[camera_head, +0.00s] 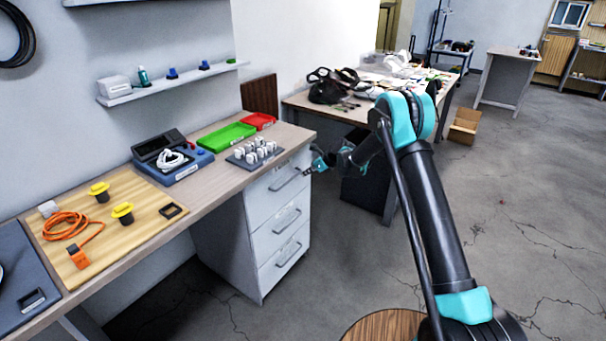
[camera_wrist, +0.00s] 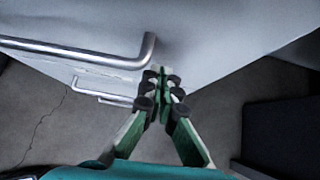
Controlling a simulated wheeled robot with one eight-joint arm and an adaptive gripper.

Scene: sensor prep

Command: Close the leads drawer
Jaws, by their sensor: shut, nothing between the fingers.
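The drawer unit is white with three stacked drawers under the right end of the workbench, each with a metal bar handle. In the head view my gripper (camera_head: 308,171) is at the top drawer (camera_head: 272,188), close to the right end of its handle (camera_head: 287,180). In the wrist view my gripper (camera_wrist: 160,92) is shut and empty, its fingertips beside the bent end of a handle (camera_wrist: 110,55) and close to the white front (camera_wrist: 200,35). I cannot tell whether the fingertips touch the front. No drawer stands clearly out from the others. No label naming the leads drawer is readable.
The workbench (camera_head: 215,172) holds a blue device (camera_head: 172,165), a green tray (camera_head: 226,136), a red tray (camera_head: 259,121) and a rack of white-topped pieces (camera_head: 255,153). A second, cluttered table (camera_head: 305,103) stands behind my arm. Open floor (camera_head: 540,200) lies to the right.

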